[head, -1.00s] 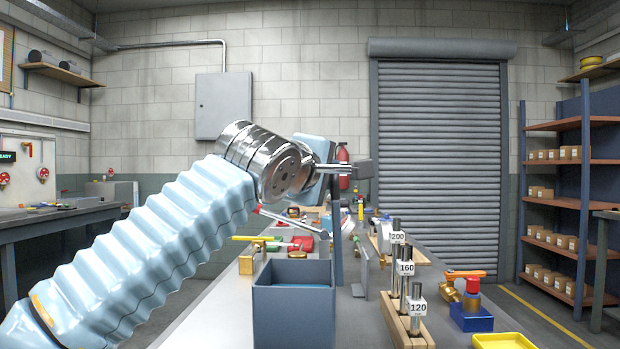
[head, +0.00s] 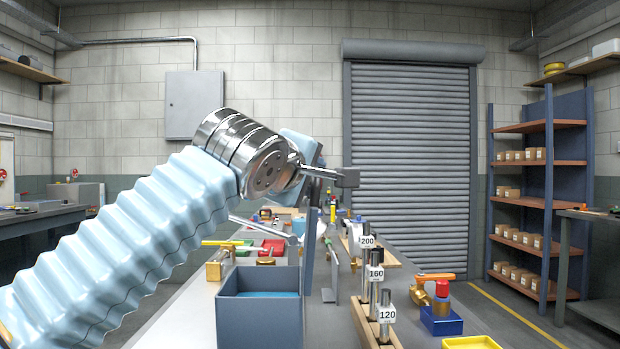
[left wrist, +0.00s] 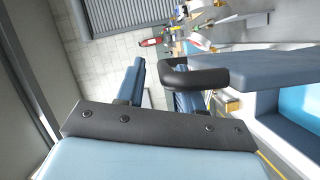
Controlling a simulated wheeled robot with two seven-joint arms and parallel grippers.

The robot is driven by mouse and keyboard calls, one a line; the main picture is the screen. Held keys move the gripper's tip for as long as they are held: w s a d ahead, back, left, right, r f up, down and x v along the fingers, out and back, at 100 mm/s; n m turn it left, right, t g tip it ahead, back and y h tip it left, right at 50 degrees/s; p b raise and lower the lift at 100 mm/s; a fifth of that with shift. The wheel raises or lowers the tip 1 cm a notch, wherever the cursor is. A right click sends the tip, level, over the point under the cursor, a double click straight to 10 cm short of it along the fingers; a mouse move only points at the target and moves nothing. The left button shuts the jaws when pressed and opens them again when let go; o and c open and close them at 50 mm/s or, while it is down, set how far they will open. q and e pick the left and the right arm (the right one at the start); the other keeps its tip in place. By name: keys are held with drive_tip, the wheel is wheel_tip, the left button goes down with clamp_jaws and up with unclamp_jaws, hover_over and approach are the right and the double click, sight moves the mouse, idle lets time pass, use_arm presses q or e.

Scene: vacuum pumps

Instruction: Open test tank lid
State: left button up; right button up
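The test tank (head: 258,326) is a slate-blue open-topped box with light-blue water inside, at the front of the bench. Its lid (head: 308,245) stands about upright at the tank's right side, seen nearly edge-on in the head view. My left gripper (head: 311,200) is above the tank by the lid's top, its fingers mostly hidden behind my wrist. In the left wrist view the two blue fingers (left wrist: 160,92) are apart. A black bar handle (left wrist: 195,76) lies in front of the right finger, not clearly between them. Water (left wrist: 300,92) shows at right. My right gripper is out of view.
Labelled posts (head: 376,285) on a wooden base stand right of the tank. A blue block with a red-capped valve (head: 440,308) and a yellow tray (head: 470,343) are farther right. A yellow-handled valve (head: 222,258) stands behind left. More small parts crowd the bench behind.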

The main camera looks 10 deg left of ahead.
use_arm(q)
drive_tip(key=shift+f, duration=0.15)
drive_tip(key=shift+s, duration=0.1)
drive_tip(key=shift+s, duration=0.4)
drive_tip(key=s, duration=0.4)
drive_tip(key=s+r+b, duration=0.1)
drive_tip(key=s, duration=0.3)
drive_tip(key=s+a+b, duration=0.1)
drive_tip(key=s, duration=0.3)
drive_tip(key=shift+s+r, duration=0.35)
drive_tip(key=shift+r, duration=0.05)
